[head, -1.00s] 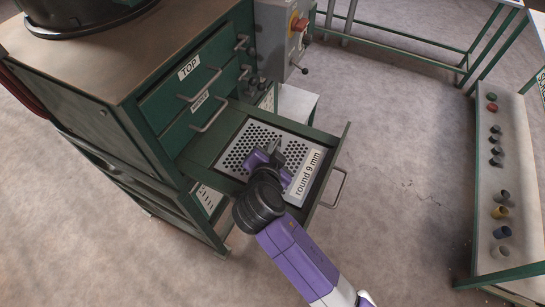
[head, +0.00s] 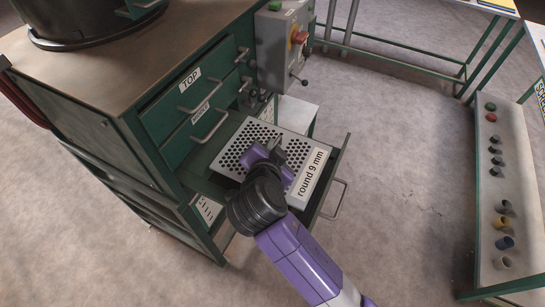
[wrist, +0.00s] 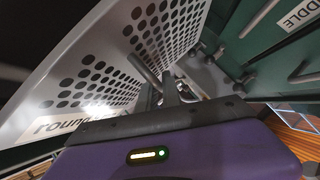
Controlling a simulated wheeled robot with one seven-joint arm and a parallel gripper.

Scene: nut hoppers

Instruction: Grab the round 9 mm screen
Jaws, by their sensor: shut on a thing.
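The round 9 mm screen (head: 237,161) is a grey perforated metal plate with a white label reading "round 9 mm" (head: 311,178). It sits at the open bottom drawer (head: 335,200), raised a little so that its side edge shows above the drawer. My gripper (head: 277,152) reaches over its middle and is shut on it, seemingly at a bar on the plate. In the wrist view the fingers (wrist: 170,88) meet near that bar, with the holed plate (wrist: 95,75) filling the left. The exact contact is partly hidden by my gripper.
The green cabinet has closed drawers marked TOP (head: 190,78) and MIDDLE (head: 201,108) above the open one. A grey control box (head: 272,45) stands beside it. A bench (head: 508,190) with several round parts is at the right. The floor between is clear.

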